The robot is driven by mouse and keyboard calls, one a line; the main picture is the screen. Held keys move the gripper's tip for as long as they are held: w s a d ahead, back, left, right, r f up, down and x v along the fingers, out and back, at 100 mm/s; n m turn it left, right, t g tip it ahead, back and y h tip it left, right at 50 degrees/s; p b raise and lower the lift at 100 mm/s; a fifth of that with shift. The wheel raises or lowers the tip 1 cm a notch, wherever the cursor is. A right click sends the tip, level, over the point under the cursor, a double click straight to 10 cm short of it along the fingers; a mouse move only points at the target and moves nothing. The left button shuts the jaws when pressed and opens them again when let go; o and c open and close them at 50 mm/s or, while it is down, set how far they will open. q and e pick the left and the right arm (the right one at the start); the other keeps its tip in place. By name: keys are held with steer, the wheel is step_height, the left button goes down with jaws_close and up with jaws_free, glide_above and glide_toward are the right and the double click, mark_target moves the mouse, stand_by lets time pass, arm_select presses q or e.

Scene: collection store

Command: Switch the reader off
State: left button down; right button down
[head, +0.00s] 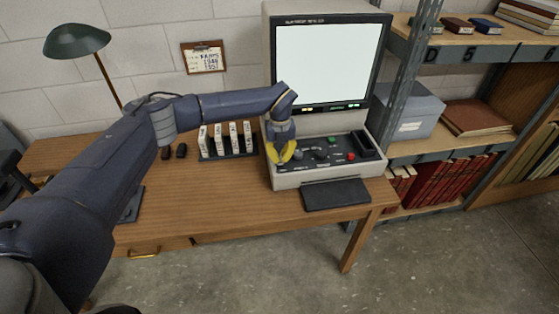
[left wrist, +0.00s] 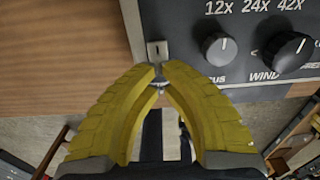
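The reader (head: 329,120) stands on the desk with its large screen (head: 322,65) lit white and small lamps glowing below it. My left gripper (head: 283,160), with yellow fingers, is at the left end of the control panel. In the left wrist view, the gripper's tips (left wrist: 160,70) are nearly together, just beside a small metal toggle switch on a square plate (left wrist: 157,49). The lever's rounded end shows between the tips; I cannot tell whether they grip it. The switch is hidden in the head view. My right gripper is in neither view.
Grey and black knobs (left wrist: 289,52) sit right of the switch; a red button (head: 351,156) is farther right on the panel. A rack of white boxes (head: 228,141) stands left of the reader. A lamp (head: 77,40) and shelves (head: 470,145) flank it.

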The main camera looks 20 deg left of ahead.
arm_select(q)
steer(key=shift+f, duration=1.1)
stand_by(0.6)
steer(key=shift+r, duration=3.5)
